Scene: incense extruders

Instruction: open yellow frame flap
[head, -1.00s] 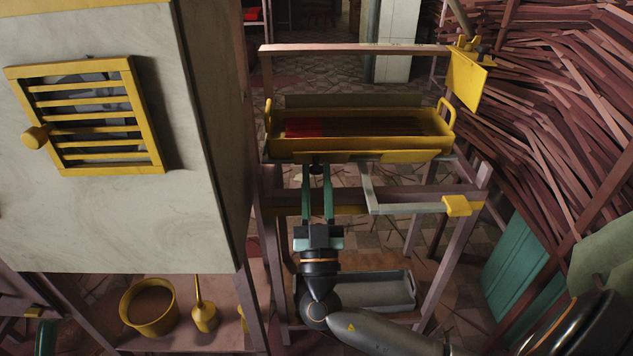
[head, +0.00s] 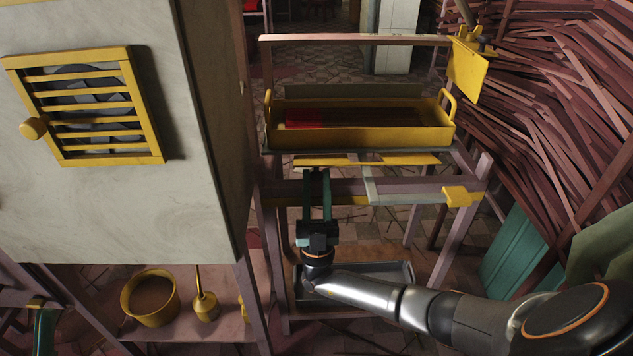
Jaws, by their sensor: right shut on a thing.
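The yellow frame flap (head: 400,160) shows as a narrow yellow strip along the front of the rack, just below the front edge under the yellow tray (head: 370,136). My right gripper (head: 317,174) is at the strip's left part, its teal fingers pointing away from me. It is shut on a small dark part at the flap, mostly hidden between the fingertips; I take it for the flap's handle. A pale angled bar (head: 405,199) hangs right of the gripper, below the strip.
The yellow tray holds red and dark sticks. A marble-like cabinet (head: 90,215) with a yellow louvred vent (head: 88,105) stands left. A grey tray (head: 385,271) lies on the rack's lower shelf. Piled sticks (head: 560,120) crowd the right. A yellow pot (head: 150,298) is lower left.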

